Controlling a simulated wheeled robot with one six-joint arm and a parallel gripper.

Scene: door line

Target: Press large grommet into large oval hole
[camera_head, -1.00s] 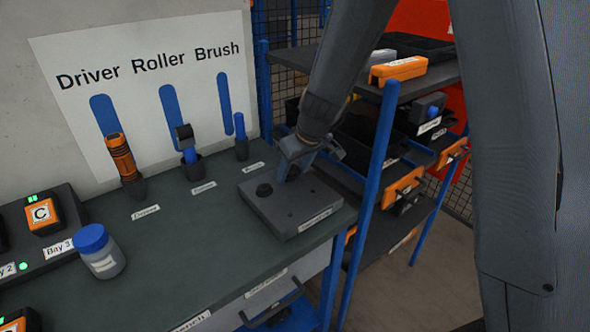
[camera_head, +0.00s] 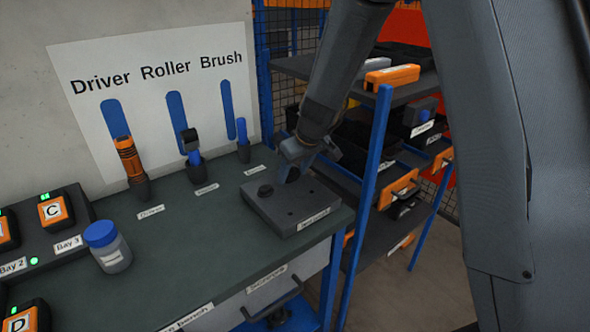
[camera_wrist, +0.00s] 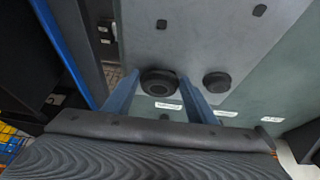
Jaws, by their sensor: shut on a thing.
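My gripper (camera_head: 291,175) is over the back right part of a dark grey block (camera_head: 276,217) on the bench. In the wrist view, its two blue fingers (camera_wrist: 158,94) are shut on a round black grommet (camera_wrist: 160,87). The grommet is at the block's surface or just above it; I cannot tell which. A second, smaller-looking black grommet (camera_wrist: 217,82) sits on the block beside it, apart from the fingers; it also shows in the head view (camera_head: 265,191). No large oval hole can be made out in either view.
A driver (camera_head: 130,160), a roller (camera_head: 191,150) and a brush (camera_head: 242,135) stand in holders left of the block. A blue-lidded jar (camera_head: 108,247) is at the front left. A shelf with a blue post (camera_head: 369,190) stands close on the right.

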